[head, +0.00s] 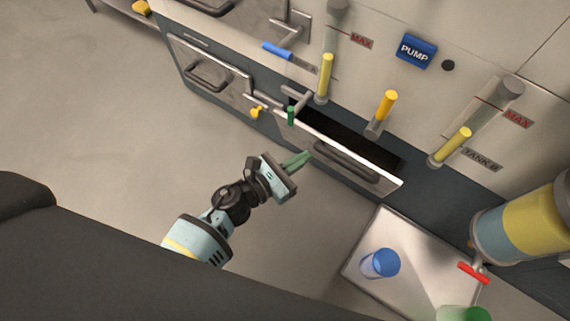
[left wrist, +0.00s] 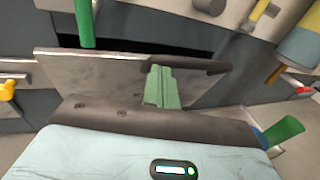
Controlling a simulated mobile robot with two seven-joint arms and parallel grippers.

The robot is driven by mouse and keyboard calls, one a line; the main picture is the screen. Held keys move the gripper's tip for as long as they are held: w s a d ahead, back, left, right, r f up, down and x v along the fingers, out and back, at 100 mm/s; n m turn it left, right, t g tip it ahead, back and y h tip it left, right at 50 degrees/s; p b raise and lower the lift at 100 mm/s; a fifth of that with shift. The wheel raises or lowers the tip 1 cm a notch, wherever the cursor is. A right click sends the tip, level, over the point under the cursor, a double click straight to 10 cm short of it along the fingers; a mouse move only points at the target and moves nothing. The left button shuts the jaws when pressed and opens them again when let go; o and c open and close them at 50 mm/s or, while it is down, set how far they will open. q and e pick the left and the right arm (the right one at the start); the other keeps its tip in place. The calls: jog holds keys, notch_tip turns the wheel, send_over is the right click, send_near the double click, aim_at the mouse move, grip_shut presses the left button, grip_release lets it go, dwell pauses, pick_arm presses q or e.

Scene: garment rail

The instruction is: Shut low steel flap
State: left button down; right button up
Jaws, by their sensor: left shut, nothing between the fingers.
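The low steel flap (head: 318,147) on the cabinet front is tilted open, with a dark gap behind its top edge and a dark bar handle (head: 346,161) on its face. In the left wrist view the flap (left wrist: 105,75) stands just ahead, with its handle (left wrist: 190,64) at the upper right. My left gripper (head: 298,160) has green fingers, pressed together and empty. It is in front of the flap's left part; the fingertips look close to the handle in the left wrist view (left wrist: 160,78), but I cannot tell whether they touch. My right gripper is not in view.
Yellow-handled levers (head: 325,75) and a green-handled valve (head: 291,116) stick out above the flap. A closed steel door (head: 205,72) is to the left. A tray (head: 363,238) with a blue cup (head: 380,263) lies at the lower right. The floor at left is clear.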

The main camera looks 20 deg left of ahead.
aim_at(320, 135)
pick_arm(q)
jog(key=shift+x, duration=0.8)
jog(key=shift+w+r, duration=0.1)
jog(key=w+r+p, duration=0.1)
jog(key=p, duration=0.1)
jog(key=w+d+r+p, duration=0.1)
jog(key=w+p, duration=0.1)
jog(key=shift+w+g+y, duration=0.1)
jog(key=shift+g+y, duration=0.2)
jog(key=shift+g, duration=0.1)
jog(key=shift+w+d, duration=0.2)
jog(key=shift+w, duration=0.3)
jog(key=shift+w+d, duration=0.2)
jog(key=shift+w, duration=0.3)
jog(key=shift+w+r, duration=0.15)
jog(key=shift+w, duration=0.1)
jog(key=shift+w+r+n, duration=0.1)
jog(key=shift+r+n, duration=0.1)
jog(key=shift+n, duration=0.1)
